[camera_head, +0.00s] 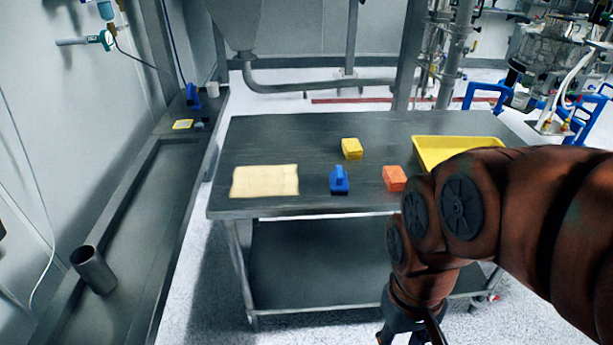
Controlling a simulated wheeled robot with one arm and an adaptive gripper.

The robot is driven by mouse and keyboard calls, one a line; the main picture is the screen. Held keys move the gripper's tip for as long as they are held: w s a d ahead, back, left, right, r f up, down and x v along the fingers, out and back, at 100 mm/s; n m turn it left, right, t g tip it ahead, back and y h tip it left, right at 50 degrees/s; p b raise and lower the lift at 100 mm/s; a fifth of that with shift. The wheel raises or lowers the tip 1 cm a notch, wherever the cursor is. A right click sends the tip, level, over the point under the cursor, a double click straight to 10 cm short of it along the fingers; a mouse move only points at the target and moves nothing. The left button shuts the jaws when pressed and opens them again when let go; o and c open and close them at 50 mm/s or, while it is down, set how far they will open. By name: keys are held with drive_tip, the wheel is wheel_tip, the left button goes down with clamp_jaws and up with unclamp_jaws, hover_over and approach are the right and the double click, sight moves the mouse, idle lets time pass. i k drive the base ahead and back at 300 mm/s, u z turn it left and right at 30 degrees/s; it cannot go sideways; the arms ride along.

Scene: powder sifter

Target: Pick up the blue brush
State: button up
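The blue brush (340,180) stands on the grey metal table (270,143), near its front edge and about the middle of its width. Its handle points up. My gripper (405,338) is at the bottom edge of the picture, low in front of the table and to the right of the brush. It is well apart from the brush and partly cut off by the frame. Its fingertips are not clear enough to tell whether it is open or shut.
A cream cloth (265,180) lies left of the brush, a yellow sponge (351,148) behind it, and an orange block (395,178) to its right. A yellow tray (430,150) is at the right, partly hidden by my arm. A second blue brush-like item (192,96) is on the left ledge.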

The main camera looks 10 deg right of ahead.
sight(338, 180)
drive_tip(key=u, duration=0.55)
drive_tip(key=k, duration=0.65)
drive_tip(key=u, duration=0.75)
drive_tip(key=i, duration=1.4)
drive_tip(key=z, duration=0.8)
